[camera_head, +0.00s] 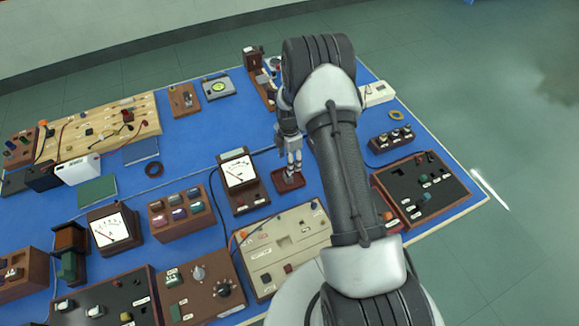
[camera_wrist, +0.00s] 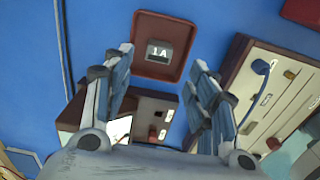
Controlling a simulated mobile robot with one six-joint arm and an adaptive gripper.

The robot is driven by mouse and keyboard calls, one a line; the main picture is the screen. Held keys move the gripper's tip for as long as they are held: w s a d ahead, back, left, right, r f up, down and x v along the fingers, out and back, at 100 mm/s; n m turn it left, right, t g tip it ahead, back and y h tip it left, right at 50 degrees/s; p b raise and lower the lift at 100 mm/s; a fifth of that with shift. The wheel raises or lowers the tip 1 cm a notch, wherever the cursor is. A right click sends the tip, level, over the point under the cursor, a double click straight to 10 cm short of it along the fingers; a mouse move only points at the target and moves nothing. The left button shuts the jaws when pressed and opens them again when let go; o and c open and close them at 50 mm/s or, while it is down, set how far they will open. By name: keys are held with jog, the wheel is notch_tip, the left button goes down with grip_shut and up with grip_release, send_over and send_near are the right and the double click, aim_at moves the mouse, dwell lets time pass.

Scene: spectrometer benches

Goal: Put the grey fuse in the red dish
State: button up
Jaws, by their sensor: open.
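The red dish (camera_wrist: 150,24) is a small square reddish-brown tray on the blue bench mat. In the wrist view the grey fuse (camera_wrist: 160,52), a small block marked 1A, appears inside the dish. In the head view the dish (camera_head: 280,184) lies just below my gripper (camera_head: 292,163). My gripper (camera_wrist: 162,58) is open, its fingers apart to the left and right of the fuse and not touching it. The exact height of the fingers above the dish is hard to tell.
A brown meter box (camera_head: 243,199) stands just left of the dish. A cream instrument box (camera_head: 268,262) stands in front of it. My arm hides part of the bench to the right. The blue mat (camera_head: 190,133) has free room behind and left of the dish.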

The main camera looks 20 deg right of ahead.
jog(key=s+a+r+m+t, duration=0.1)
jog(key=s+a+r+m, duration=0.15)
jog(key=r, duration=0.75)
jog(key=s+a+r+m, duration=0.2)
jog(key=s+r, duration=0.1)
jog(key=r, duration=0.7)
jog(key=s+a+r+m+t, duration=0.1)
jog(key=s+a+r+m, duration=0.15)
jog(key=r, duration=0.75)
jog(key=s+a+r+m+t, duration=0.1)
jog(key=s+r+m, duration=0.3)
jog(key=s, duration=0.7)
jog(key=s+a+r+m+t, duration=0.1)
jog(key=s+a+r+m, duration=0.2)
jog(key=s, duration=0.9)
notch_tip(320, 180, up, 2)
jog(key=m, duration=0.4)
jog(key=shift+a+t, duration=0.3)
